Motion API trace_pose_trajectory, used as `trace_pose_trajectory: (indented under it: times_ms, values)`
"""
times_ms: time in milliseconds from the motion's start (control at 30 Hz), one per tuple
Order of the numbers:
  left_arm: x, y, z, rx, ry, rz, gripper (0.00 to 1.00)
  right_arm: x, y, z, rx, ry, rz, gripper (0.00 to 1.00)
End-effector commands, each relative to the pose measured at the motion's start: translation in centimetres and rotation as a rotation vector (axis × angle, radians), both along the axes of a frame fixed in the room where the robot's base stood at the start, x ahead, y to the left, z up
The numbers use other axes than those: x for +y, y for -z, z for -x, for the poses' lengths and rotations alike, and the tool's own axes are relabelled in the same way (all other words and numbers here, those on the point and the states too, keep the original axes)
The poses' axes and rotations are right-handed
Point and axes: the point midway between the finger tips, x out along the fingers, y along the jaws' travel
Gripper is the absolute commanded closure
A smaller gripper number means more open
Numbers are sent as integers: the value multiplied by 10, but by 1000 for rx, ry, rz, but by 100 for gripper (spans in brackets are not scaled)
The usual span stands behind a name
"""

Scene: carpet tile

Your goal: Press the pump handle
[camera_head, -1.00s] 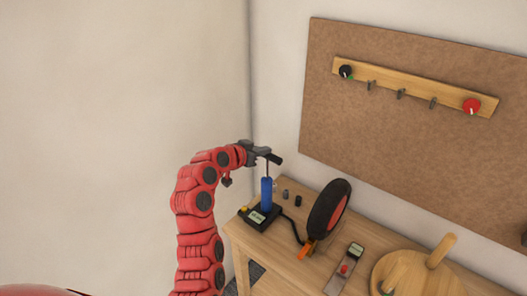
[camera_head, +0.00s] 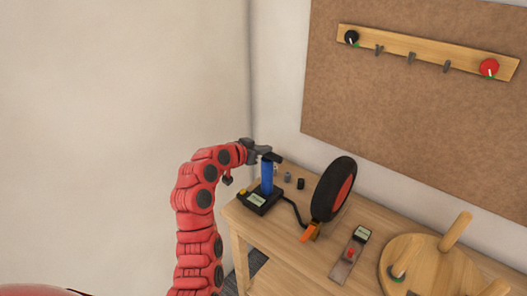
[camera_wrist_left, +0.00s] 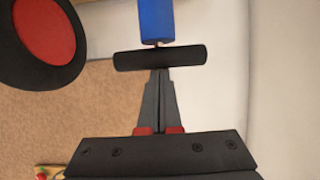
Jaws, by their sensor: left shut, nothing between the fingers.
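The pump stands on the left end of the wooden table, with a blue cylinder (camera_head: 267,178) rising from a black base (camera_head: 259,202). Its black handle (camera_head: 272,157) sits low, close above the cylinder. My left gripper (camera_head: 262,150) is shut and empty at the handle. In the left wrist view, the closed fingertips (camera_wrist_left: 160,76) meet the black handle bar (camera_wrist_left: 160,57) near its middle, with the blue cylinder (camera_wrist_left: 156,20) just beyond it. My right gripper is not in view.
A black wheel with a red hub (camera_head: 333,188) stands right of the pump, joined by a black hose. A small panel with a red button (camera_head: 349,254) and a round wooden piece with pegs (camera_head: 430,268) lie further right. A pegboard (camera_head: 410,100) hangs on the wall.

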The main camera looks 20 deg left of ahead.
Motion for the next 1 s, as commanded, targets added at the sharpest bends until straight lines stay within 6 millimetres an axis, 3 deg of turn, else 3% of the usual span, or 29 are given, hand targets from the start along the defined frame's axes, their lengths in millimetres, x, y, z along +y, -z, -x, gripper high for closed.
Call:
trace_pose_trajectory:
  times_ms: [167,400,600,1000]
  values:
    - [-9,-34,-11,-2,4,-3,100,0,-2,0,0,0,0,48]
    - [11,-49,35,-5,-3,-1,100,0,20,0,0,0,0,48]
    - [21,-65,64,-5,-1,0,100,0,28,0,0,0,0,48]
    - [24,-72,76,-2,2,-1,100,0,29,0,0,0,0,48]
